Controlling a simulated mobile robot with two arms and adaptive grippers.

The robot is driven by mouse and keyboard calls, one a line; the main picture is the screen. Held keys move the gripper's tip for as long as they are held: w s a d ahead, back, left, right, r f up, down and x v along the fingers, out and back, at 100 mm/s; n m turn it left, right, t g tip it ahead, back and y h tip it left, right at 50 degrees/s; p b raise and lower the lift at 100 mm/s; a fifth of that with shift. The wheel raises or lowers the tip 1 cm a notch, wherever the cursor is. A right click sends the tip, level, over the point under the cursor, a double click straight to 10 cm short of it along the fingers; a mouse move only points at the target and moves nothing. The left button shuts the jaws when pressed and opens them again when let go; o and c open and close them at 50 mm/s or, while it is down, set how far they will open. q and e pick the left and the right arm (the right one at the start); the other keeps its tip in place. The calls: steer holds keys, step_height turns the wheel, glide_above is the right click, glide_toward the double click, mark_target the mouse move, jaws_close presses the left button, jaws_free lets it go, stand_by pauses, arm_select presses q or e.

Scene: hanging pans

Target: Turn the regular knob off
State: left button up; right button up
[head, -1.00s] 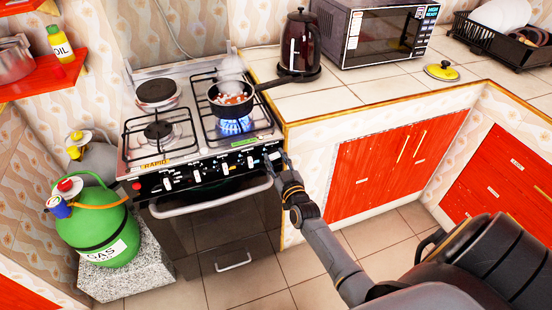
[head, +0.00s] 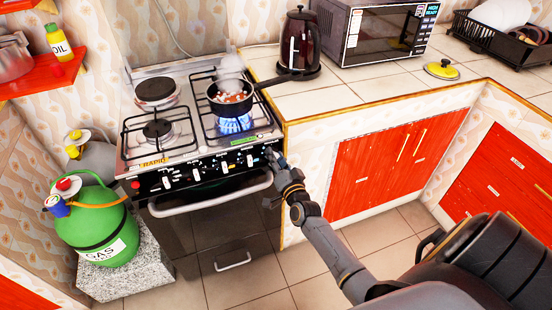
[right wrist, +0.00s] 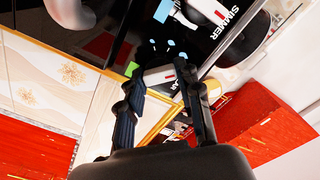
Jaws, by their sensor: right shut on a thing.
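The stove's control panel (head: 210,166) has a row of white knobs. My right gripper (head: 272,157) is at its right end. In the right wrist view, my gripper's two fingers (right wrist: 160,76) are closed around a white knob (right wrist: 158,78), next to a label ending in "LAR". The fingers partly hide this knob, and its exact angle is hard to tell. A knob labelled "SIMMER" (right wrist: 188,17) is beside it, apart from the fingers. A blue flame (head: 235,125) burns under a pan (head: 230,107) on the front right burner. My left gripper is not in view.
The oven handle (head: 212,196) runs just below the panel. The pan's handle (head: 285,79) points right over the counter. A kettle (head: 300,45) and microwave (head: 370,35) stand behind. A green gas bottle (head: 88,228) is left of the stove. The floor in front is clear.

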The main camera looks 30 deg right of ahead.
steer(key=m+b, duration=0.2)
steer(key=m, duration=0.7)
steer(key=shift+f, duration=0.1)
steer(key=shift+m, duration=0.4)
steer(key=o, duration=1.2)
steer(key=shift+c, duration=0.2)
steer(key=v, duration=1.2)
